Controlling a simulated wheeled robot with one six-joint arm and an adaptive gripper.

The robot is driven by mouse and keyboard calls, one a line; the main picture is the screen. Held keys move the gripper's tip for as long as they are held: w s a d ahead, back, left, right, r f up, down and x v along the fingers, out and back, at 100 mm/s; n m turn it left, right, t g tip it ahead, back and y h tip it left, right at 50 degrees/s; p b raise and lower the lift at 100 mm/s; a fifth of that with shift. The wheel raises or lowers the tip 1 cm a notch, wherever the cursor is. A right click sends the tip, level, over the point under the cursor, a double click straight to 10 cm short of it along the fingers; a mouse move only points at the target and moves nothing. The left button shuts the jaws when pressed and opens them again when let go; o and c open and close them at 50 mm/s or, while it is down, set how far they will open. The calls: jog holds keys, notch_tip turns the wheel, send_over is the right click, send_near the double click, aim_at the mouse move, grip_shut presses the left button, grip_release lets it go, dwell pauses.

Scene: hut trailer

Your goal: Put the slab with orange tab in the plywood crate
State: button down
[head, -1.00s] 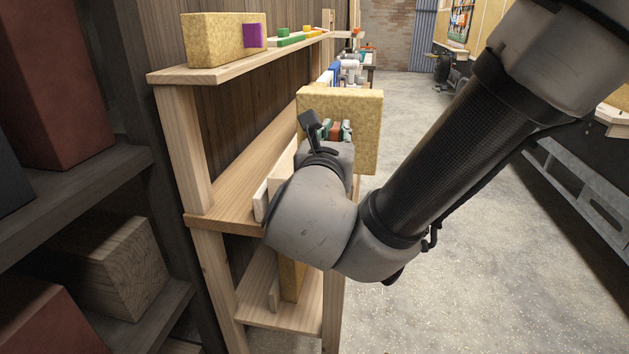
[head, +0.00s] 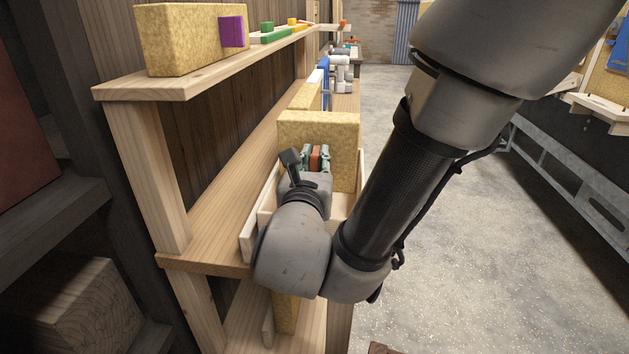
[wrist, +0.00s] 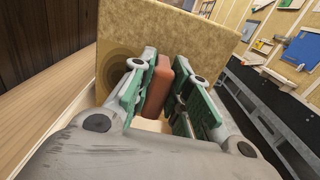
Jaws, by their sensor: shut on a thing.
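The slab (head: 318,127) is a thick, speckled yellow-tan block standing upright over the middle shelf. Its orange-brown tab (wrist: 158,88) faces me. My gripper (head: 315,160) is shut on the tab, with a green-padded finger on each side. The slab (wrist: 160,40) fills the upper middle of the wrist view. The plywood crate (head: 268,198) is a pale open box on the middle shelf, partly hidden by my wrist. The slab's lower part is at or just above the crate's opening. I cannot tell whether it touches the crate's floor.
A similar slab with a purple tab (head: 232,31) stands on the upper shelf (head: 175,87), left of my arm. Wooden posts flank the middle shelf (head: 205,225). More items stand farther back on it. Open concrete floor (head: 455,240) lies to the right.

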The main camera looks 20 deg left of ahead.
jog(key=shift+f, duration=1.8)
jog(key=shift+f, duration=0.6)
jog(key=c, duration=1.3)
grip_release()
jog(key=shift+c, duration=0.2)
jog(key=shift+r, duration=0.3)
jog(key=v, duration=1.2)
jog(key=shift+r, duration=0.25)
